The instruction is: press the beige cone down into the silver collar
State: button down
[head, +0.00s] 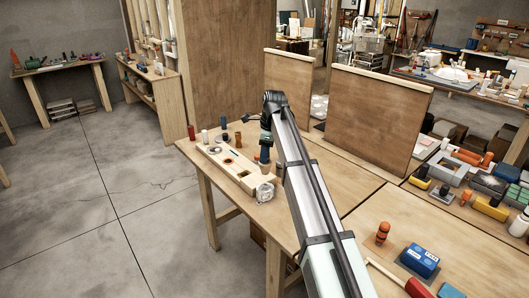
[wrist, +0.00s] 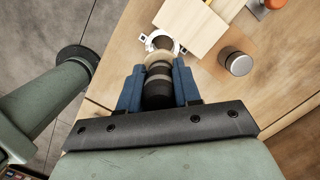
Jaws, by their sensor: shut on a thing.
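My gripper (wrist: 157,82) is shut on a dark, banded round piece (wrist: 157,85), with one blue finger on each side. A beige part (wrist: 158,58), which looks like the cone, shows at the far end of this piece. The silver collar (wrist: 149,42), a pale metal ring with tabs, lies just beyond it on the table. The beige part overlaps the collar in the wrist view; I cannot tell whether they touch. In the head view my gripper (head: 265,150) is over the far table, above a silvery piece (head: 265,194) that may be the collar.
A pale wooden board (wrist: 200,32) lies close beyond the collar. The table (wrist: 118,72) ends at the left, with floor beyond. Wooden panels (head: 375,110) stand behind.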

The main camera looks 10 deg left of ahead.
aim_at(265, 167)
jog(key=shift+f, duration=3.25)
jog(key=shift+s+f, duration=0.1)
jog(key=shift+f, duration=2.7)
